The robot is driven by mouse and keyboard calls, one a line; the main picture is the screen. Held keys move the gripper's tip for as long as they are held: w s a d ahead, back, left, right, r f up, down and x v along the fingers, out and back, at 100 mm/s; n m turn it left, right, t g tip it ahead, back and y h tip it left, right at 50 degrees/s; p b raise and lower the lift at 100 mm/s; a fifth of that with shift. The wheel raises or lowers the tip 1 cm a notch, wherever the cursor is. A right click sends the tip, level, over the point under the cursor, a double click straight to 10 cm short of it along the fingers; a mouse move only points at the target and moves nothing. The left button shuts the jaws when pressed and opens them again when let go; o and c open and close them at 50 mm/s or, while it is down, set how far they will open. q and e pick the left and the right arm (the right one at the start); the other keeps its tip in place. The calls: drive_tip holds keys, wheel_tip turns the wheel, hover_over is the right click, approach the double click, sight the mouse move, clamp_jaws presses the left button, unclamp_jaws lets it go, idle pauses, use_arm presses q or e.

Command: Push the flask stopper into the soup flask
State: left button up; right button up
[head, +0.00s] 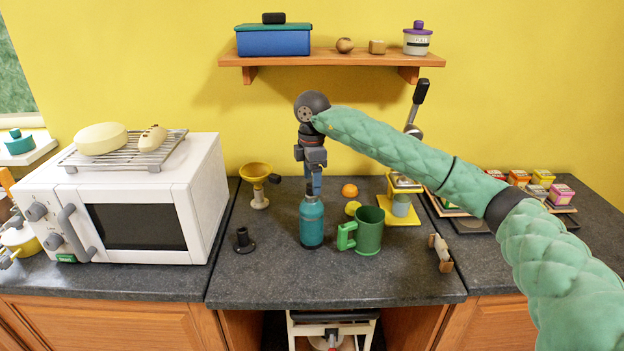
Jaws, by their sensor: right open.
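The soup flask (312,227) is a teal bottle standing upright near the middle of the counter. Its grey shoulder shows, but its mouth is hidden by my right gripper (313,184). That gripper points down right above the flask, with its blue fingers at the flask's top; it is open. I cannot tell whether the fingers touch the flask or whether a stopper sits in its mouth. A small black flanged piece (243,241), which may be the flask stopper, stands on the counter left of the flask. My left gripper is not in view.
A green mug (368,233) stands close to the flask's right. A yellow funnel-topped stand (257,175) and a white microwave (151,213) are to the left. A yellow stand (403,217) and small wooden rack (440,252) are to the right. The counter's front is clear.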

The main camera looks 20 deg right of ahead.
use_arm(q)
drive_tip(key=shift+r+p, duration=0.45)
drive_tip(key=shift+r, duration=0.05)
use_arm(e)
drive_tip(key=shift+r, duration=1.65)
use_arm(q)
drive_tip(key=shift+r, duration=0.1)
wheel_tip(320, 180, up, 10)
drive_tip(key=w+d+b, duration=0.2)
drive_tip(key=b, duration=0.1)
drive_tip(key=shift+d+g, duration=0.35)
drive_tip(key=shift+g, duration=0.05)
use_arm(e)
wheel_tip(320, 180, up, 8)
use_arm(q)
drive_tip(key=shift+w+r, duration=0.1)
use_arm(e)
drive_tip(key=shift+f, duration=0.15)
